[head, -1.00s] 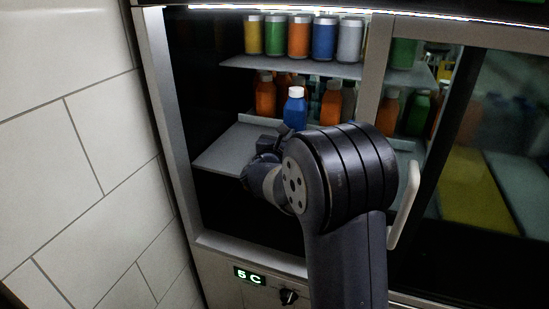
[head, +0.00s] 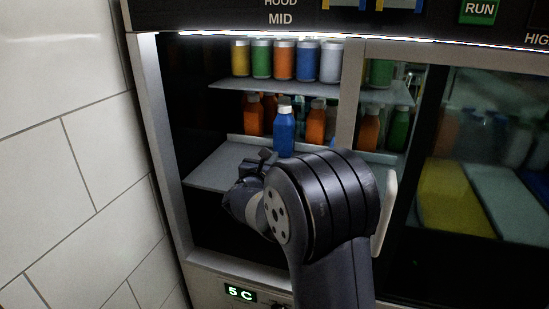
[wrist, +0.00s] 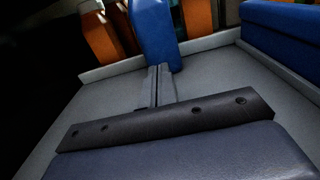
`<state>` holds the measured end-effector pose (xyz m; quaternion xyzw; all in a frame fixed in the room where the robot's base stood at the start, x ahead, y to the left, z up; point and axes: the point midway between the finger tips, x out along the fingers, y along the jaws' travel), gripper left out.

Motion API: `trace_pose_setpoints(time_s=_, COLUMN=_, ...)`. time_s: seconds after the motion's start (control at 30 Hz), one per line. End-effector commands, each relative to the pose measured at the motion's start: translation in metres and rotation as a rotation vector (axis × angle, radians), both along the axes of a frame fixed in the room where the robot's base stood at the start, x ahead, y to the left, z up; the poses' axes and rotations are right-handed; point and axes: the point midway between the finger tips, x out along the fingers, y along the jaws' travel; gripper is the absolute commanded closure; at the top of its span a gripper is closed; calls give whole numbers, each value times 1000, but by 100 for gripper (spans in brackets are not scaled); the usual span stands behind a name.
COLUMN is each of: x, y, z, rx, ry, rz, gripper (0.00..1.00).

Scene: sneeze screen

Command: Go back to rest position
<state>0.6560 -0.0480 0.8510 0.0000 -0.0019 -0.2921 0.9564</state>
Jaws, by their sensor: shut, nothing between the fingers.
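My gripper (head: 264,157) is inside the open left side of the cabinet, low over the middle shelf (head: 212,170). In the wrist view its two fingers (wrist: 158,72) are together with nothing between them. A blue bottle (head: 284,133) stands upright on that shelf, just beyond the fingers. In the wrist view the lower part of the blue bottle (wrist: 153,32) is directly ahead of the fingertips; I cannot tell whether they touch. My forearm hides part of the shelf in the head view.
Orange bottles (head: 316,122) stand behind the blue one. Several cans line the upper shelf (head: 262,87). The door handle (head: 385,213) is close to the right of my arm. The cabinet's left frame (head: 160,130) and a tiled wall (head: 70,150) bound the left.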

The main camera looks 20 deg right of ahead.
Motion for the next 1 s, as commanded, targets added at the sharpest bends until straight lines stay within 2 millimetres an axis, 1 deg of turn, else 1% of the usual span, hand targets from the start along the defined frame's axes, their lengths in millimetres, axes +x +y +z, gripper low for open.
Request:
trace_pose_setpoints(time_s=0.03, x=-10, y=8, z=2, rx=0, ry=1, rz=4, gripper=100)
trace_pose_setpoints(time_s=0.2, x=-41, y=28, z=2, rx=1, ry=1, rz=4, gripper=100)
trace_pose_setpoints(time_s=0.3, x=-53, y=37, z=2, rx=0, ry=0, rz=3, gripper=100)
trace_pose_setpoints(time_s=0.4, x=-62, y=42, z=1, rx=0, ry=0, rz=1, gripper=100)
trace_pose_setpoints(time_s=0.57, x=-67, y=45, z=0, rx=-1, ry=1, rz=-1, gripper=100)
trace_pose_setpoints(time_s=0.8, x=-67, y=45, z=0, rx=0, ry=0, rz=-1, gripper=100)
trace_pose_setpoints(time_s=0.9, x=-66, y=44, z=0, rx=0, ry=0, rz=-1, gripper=100)
trace_pose_setpoints(time_s=1.0, x=-60, y=40, z=0, rx=1, ry=-1, rz=-2, gripper=100)
